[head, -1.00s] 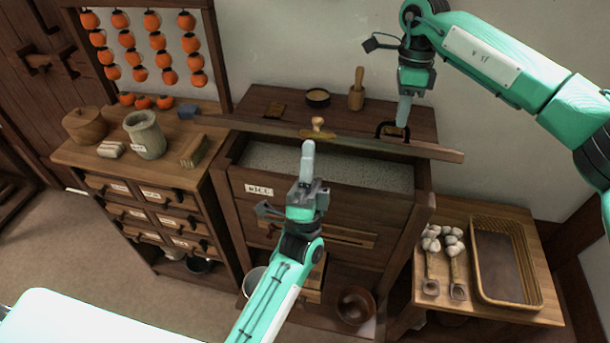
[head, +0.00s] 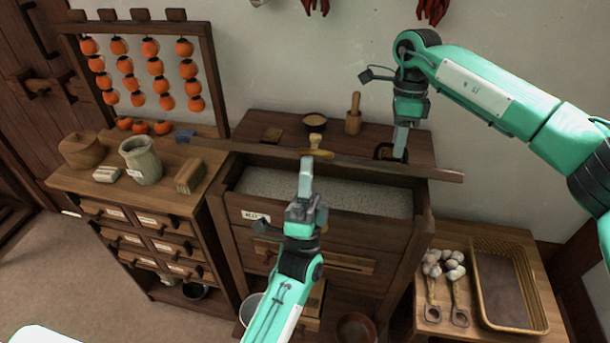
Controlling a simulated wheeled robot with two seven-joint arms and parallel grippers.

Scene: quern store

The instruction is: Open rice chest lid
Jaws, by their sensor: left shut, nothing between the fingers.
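The rice chest (head: 315,238) stands in the middle with rice (head: 325,193) showing in its open top. A long wooden board with a knob (head: 315,141) and brass plate, apparently the lid (head: 430,172), is seen nearly edge-on above the rice, as if raised. A dark loop handle (head: 380,151) shows at its upper right. My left gripper (head: 306,166) is shut and empty, its tip over the board's lower edge just below the knob; contact is unclear. My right gripper (head: 401,142) points down at the loop handle; its finger gap and any grip cannot be made out.
Behind the board, a small bowl (head: 316,121) and a wooden pestle (head: 353,114) stand on the chest's rear top. A drawer cabinet (head: 128,218) with a grey-green jar (head: 141,163) is at left. A side table at right holds garlic (head: 443,264) and a basket tray (head: 505,285).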

